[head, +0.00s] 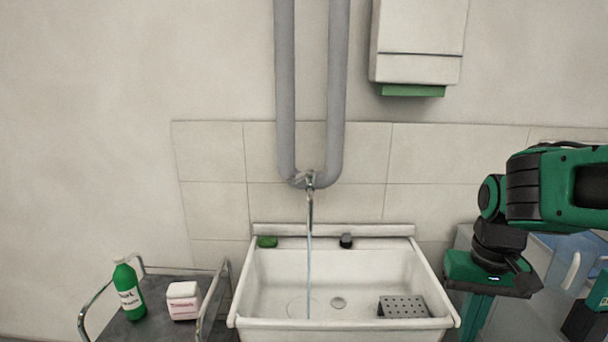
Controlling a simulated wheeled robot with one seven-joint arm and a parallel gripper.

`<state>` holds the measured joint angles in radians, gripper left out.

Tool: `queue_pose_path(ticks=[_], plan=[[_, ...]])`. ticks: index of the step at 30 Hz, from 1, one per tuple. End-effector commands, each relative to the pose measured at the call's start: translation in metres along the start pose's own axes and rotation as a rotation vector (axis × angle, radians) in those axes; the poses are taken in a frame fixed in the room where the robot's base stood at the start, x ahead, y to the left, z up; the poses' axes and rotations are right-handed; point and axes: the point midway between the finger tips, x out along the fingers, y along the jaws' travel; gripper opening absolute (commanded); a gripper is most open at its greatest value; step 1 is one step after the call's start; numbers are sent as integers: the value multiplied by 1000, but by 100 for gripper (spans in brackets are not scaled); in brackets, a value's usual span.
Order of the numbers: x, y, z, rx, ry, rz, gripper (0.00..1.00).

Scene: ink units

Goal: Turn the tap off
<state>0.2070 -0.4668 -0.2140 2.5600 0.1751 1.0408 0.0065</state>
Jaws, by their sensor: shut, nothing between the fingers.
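The tap (310,184) is a small metal fitting on the wall, at the bottom of a grey U-shaped pipe (338,100). Its short spout points down. A thin stream of water (308,262) runs from it into the white sink (372,267). The tap's handle is too small to make out clearly. My green and black arm is at the right edge, well apart from the tap and the sink. Its gripper is not in view.
A green item (267,241) and a dark item (346,241) lie on the sink's back ledge. A perforated plate (404,307) is in the basin. A trolley at left holds a green bottle (129,291) and a box (183,300). A dispenser (418,42) hangs upper right.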

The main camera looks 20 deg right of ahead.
Motion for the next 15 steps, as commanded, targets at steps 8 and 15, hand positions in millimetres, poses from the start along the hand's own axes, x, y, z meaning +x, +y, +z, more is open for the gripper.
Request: queue_pose_path(ticks=[8,15], plan=[[-34,-16,-31,31,102,-2,0],[-137,-131,-127,141,367,-109,0]])
